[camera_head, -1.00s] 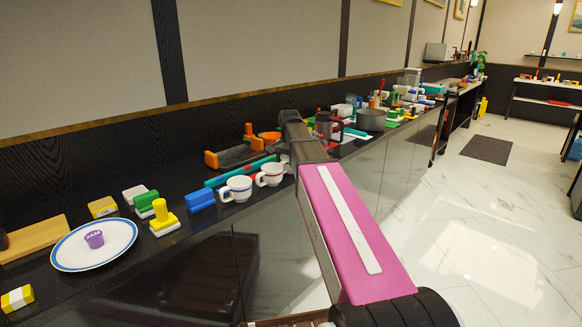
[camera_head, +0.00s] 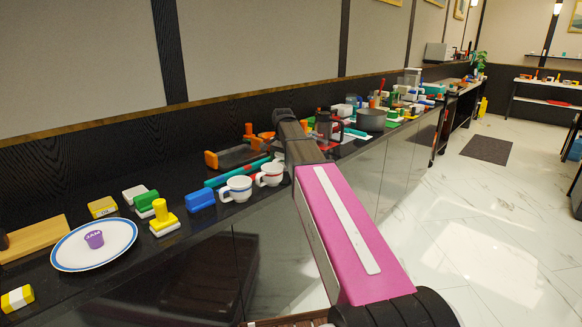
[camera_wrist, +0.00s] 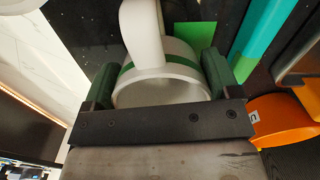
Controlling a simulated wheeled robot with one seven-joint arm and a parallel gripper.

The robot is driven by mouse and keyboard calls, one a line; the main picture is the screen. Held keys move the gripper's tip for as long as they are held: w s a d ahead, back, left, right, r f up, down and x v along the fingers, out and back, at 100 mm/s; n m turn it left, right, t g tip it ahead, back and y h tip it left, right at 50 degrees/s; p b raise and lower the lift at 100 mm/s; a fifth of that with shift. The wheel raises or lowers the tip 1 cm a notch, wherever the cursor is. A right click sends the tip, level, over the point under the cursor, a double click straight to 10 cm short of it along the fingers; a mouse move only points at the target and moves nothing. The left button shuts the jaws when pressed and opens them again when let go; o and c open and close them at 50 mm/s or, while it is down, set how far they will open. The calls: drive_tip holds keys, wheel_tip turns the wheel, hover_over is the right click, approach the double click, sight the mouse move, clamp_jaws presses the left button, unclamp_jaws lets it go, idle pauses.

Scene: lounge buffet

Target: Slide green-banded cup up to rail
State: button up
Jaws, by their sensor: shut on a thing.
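The green-banded cup (camera_wrist: 165,75), white with a green stripe, is between the two dark green fingers of my gripper (camera_wrist: 160,80) in the wrist view. The fingers are shut on its sides, and its handle points up in the picture. The teal bar, which looks like the rail (camera_wrist: 262,38), lies to the right of the cup with a gap between them. The rail also shows in the head view (camera_head: 233,173), running along the counter. My arm hides the gripper and this cup in the head view.
A blue-banded cup (camera_head: 236,189) and a red-banded cup (camera_head: 269,174) stand left of my arm. A green patch (camera_wrist: 195,36) lies beside the held cup. An orange object (camera_wrist: 281,121) is at the right of the wrist view. A dark orange-handled tray (camera_head: 240,157) lies behind the rail.

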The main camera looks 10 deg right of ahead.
sight(278, 154)
drive_tip(key=shift+w+a, duration=0.8)
drive_tip(key=shift+w, duration=0.35)
drive_tip(key=shift+w, duration=0.1)
drive_tip(key=o, duration=0.8)
drive_tip(key=shift+w+a, duration=0.1)
drive_tip(key=shift+r, duration=0.1)
drive_tip(key=shift+w+a+r, duration=0.1)
drive_tip(key=shift+w+r, duration=0.05)
drive_tip(key=shift+r, duration=0.6)
drive_tip(key=shift+s+r, duration=0.15)
drive_tip(key=shift+r, duration=1.4)
drive_tip(key=shift+s+r, duration=0.1)
drive_tip(key=shift+r, duration=1.5)
drive_tip(key=shift+s, duration=0.1)
